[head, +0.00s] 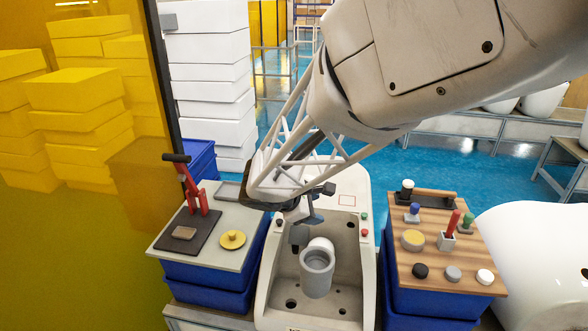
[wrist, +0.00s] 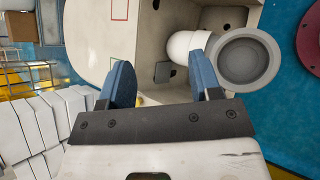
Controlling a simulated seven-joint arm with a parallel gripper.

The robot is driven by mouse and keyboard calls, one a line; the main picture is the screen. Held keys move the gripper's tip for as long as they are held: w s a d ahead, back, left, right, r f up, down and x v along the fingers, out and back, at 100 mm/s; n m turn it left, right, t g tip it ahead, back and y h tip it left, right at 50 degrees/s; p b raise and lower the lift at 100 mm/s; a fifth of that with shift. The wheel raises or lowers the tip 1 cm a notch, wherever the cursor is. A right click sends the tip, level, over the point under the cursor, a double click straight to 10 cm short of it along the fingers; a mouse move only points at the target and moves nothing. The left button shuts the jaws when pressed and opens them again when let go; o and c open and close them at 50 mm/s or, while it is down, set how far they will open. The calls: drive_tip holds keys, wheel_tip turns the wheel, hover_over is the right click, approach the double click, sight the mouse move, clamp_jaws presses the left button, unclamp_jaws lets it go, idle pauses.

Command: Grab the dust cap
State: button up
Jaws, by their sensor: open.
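No part is labelled, so I cannot tell for certain which one is the dust cap. A grey cup-shaped piece (head: 317,272) sits on a white elbow pipe (head: 321,244) in the middle fixture. In the wrist view the grey piece (wrist: 243,62) is just right of my right finger, with the white pipe (wrist: 182,46) between it and the fixture. A yellow knobbed disc (head: 233,239) lies on the left bench. Small black (head: 420,271), grey (head: 453,273) and white (head: 485,276) caps lie on the right bench. My gripper (wrist: 160,62) is open and empty above the fixture; it also shows in the head view (head: 305,222).
The left bench (head: 170,244) holds a red-handled tool (head: 197,197) on a dark mat. The wooden right bench (head: 395,215) holds several small parts. The beige fixture (head: 355,185) stands between the benches. A yellow translucent panel (head: 80,230) closes the left side.

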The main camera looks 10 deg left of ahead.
drive_tip(key=w+a+f+n+t+y, duration=0.15)
drive_tip(key=a+f+n+t, duration=0.4)
drive_tip(key=a, duration=0.95)
drive_tip(key=n+t+y, duration=0.1)
drive_tip(key=n+y, duration=0.1)
drive_tip(key=n, duration=0.6)
approach(231, 233)
drive_tip(key=shift+x, duration=0.8)
drive_tip(key=shift+a, duration=0.1)
drive_tip(key=shift+w, duration=0.1)
drive_tip(key=shift+x, duration=1.2)
drive_tip(key=shift+w+f, duration=0.1)
drive_tip(key=shift+x, duration=2.5)
drive_tip(key=shift+c, duration=0.5)
